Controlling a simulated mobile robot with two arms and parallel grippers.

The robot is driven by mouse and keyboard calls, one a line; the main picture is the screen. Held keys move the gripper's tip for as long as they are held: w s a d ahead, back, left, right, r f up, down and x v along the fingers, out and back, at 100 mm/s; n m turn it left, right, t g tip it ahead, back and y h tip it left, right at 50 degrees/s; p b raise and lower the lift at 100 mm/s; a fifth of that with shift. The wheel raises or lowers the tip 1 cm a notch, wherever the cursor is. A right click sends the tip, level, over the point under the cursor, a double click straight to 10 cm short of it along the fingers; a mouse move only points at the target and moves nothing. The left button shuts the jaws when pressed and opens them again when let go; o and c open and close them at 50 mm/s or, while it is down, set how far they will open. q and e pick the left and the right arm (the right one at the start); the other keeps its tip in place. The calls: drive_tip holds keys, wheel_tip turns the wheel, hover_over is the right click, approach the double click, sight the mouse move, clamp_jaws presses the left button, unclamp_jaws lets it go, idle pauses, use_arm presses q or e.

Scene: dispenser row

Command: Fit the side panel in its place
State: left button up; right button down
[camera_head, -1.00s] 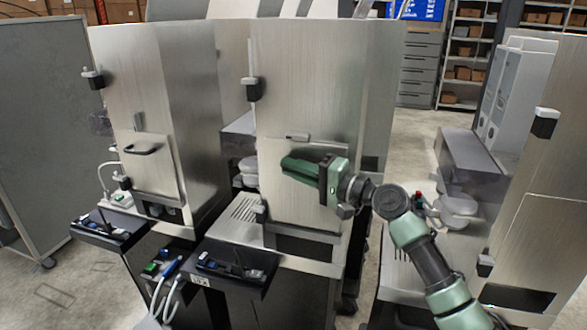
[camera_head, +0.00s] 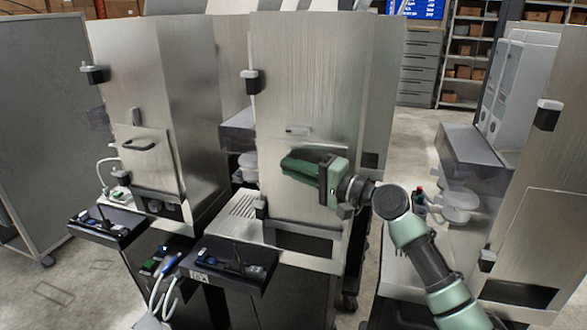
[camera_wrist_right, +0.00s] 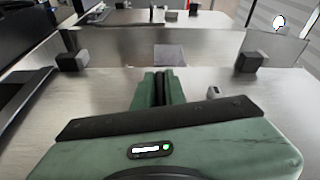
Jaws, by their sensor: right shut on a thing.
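The side panel (camera_head: 312,213) is a brushed-metal sheet on the front of the middle cabinet. A small catch (camera_head: 297,130) is near its top; it also shows in the right wrist view (camera_wrist_right: 213,92). My right gripper (camera_head: 284,165) lies across the panel with its green fingers pointing left. In the right wrist view the fingers (camera_wrist_right: 159,88) are close together over the metal face. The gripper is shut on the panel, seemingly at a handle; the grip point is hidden. A dark opening (camera_head: 305,243) shows below the panel. My left gripper is out of view.
Black latches (camera_head: 250,82) sit on the middle cabinet's left edge. A dark tray (camera_head: 230,262) juts out below. A similar cabinet (camera_head: 130,90) with a handle (camera_head: 138,146) stands at left, another (camera_head: 545,180) at right. Bare floor (camera_head: 405,155) shows between middle and right.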

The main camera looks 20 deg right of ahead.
drive_tip(key=shift+f+b, duration=0.6)
drive_tip(key=shift+f, duration=0.05)
drive_tip(key=c, duration=1.5)
unclamp_jaws()
drive_tip(key=shift+r, duration=0.1)
drive_tip(key=shift+o, duration=0.6)
drive_tip(key=shift+f, duration=0.2)
drive_tip(key=b+v, duration=0.2)
drive_tip(key=v, duration=0.5)
drive_tip(key=shift+s+d+b, duration=0.25)
drive_tip(key=shift+s+b, duration=0.1)
drive_tip(key=shift+b, duration=0.05)
